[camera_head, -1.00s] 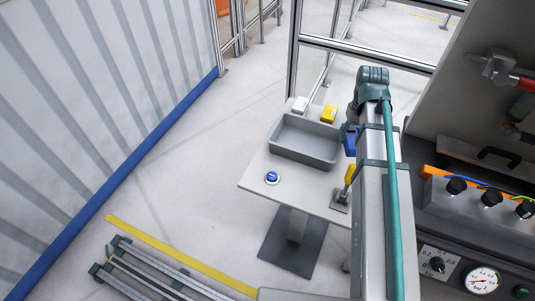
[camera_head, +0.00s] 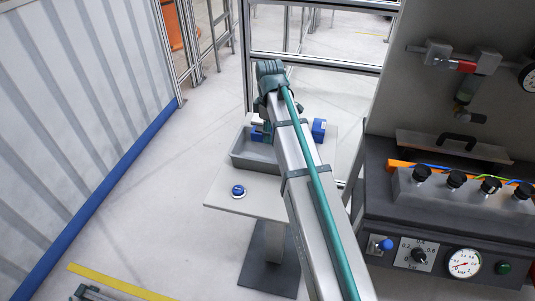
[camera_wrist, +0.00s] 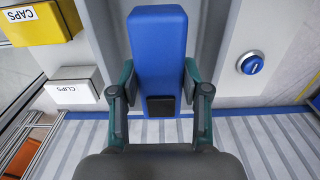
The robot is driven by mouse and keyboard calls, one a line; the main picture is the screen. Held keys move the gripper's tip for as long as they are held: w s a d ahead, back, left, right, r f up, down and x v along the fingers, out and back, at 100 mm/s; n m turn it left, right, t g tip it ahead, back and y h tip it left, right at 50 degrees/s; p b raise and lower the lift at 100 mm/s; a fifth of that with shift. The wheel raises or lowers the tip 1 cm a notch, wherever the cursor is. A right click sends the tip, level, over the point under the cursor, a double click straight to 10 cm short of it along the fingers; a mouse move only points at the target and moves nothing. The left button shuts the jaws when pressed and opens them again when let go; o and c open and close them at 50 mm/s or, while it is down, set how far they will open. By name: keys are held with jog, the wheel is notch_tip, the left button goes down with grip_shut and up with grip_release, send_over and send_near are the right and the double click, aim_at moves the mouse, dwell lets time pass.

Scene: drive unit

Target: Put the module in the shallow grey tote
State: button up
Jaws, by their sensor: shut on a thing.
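The module is a blue block (camera_wrist: 158,45) held between the fingers of my gripper (camera_wrist: 159,92) in the wrist view, with a black patch near its lower end. In the head view my gripper (camera_head: 264,118) and the blue module (camera_head: 257,133) appear over the far part of the shallow grey tote (camera_head: 257,164). The tote stands on a small pale table (camera_head: 232,207). My arm hides the tote's right part. I cannot tell how high the module is above the tote floor.
A yellow CAPS box (camera_wrist: 40,22) and a white CLIPS box (camera_wrist: 75,88) stand beside the tote. A round blue button (camera_head: 238,191) is on the table's near left. Another blue object (camera_head: 318,130) shows right of my arm. A control panel (camera_head: 445,225) stands at right.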

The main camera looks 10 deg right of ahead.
aim_at(269, 157)
jog(key=shift+f+p, duration=0.75)
jog(key=shift+f, duration=3.3)
jog(key=shift+f, duration=0.15)
jog(key=o, duration=1.3)
notch_tip(269, 157, up, 12)
jog(key=shift+r+b, duration=0.15)
jog(key=shift+b, duration=0.9)
